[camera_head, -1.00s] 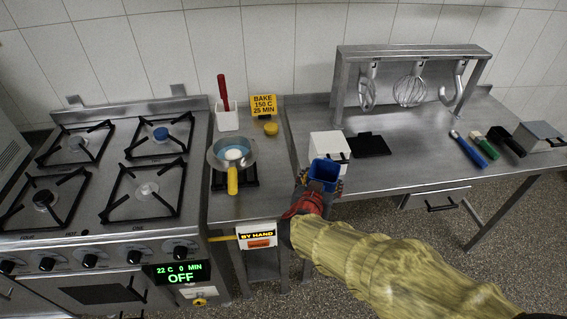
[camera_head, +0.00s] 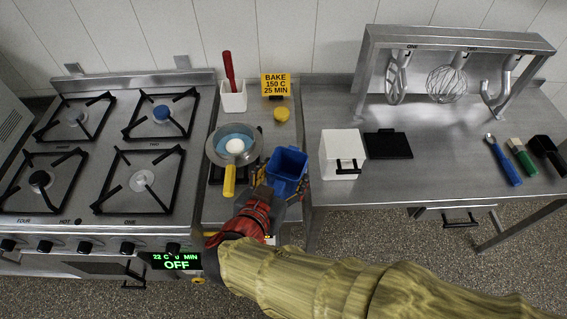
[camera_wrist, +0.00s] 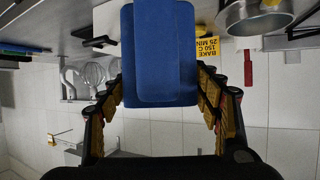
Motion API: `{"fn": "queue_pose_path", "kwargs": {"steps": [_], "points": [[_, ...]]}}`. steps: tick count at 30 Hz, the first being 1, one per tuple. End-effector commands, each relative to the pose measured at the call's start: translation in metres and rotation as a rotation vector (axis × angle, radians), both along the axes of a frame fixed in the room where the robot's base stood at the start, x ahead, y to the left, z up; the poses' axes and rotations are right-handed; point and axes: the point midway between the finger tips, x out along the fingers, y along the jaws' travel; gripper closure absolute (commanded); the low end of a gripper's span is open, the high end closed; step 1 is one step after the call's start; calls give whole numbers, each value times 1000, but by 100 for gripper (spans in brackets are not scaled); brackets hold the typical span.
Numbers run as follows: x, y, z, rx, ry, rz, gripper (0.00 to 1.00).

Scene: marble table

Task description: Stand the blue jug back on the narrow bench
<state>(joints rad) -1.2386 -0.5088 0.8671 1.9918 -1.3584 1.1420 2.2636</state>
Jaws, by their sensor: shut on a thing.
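The blue jug (camera_head: 288,165) is held upright, or nearly so, with its open top showing in the head view. My gripper (camera_head: 281,187) is shut on it, with a finger on either side; the jug fills the space between the fingers in the wrist view (camera_wrist: 160,60). The jug is over the front right part of the narrow bench (camera_head: 272,139), right of the pan. My gripper hides the jug's base, so I cannot tell whether it touches the bench.
A pan (camera_head: 250,150) with a yellow handle and white contents stands close left of the jug. A yellow knob-like object (camera_head: 281,115) and a yellow sign (camera_head: 276,85) are behind. A white box (camera_head: 340,150) stands right, on the wider table. The stove (camera_head: 100,220) is left.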

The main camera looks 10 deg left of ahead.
Motion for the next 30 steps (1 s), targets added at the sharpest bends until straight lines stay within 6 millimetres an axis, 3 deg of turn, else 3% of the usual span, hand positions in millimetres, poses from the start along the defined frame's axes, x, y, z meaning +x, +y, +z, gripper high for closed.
{"fn": "queue_pose_path", "kwargs": {"steps": [9,15,26,30], "points": [[69,19,-35,-3,2,-5,71],[99,29,-68,-4,3,-2,71],[120,37,-93,-1,1,0,71],[121,37,-112,-4,3,1,71]]}}
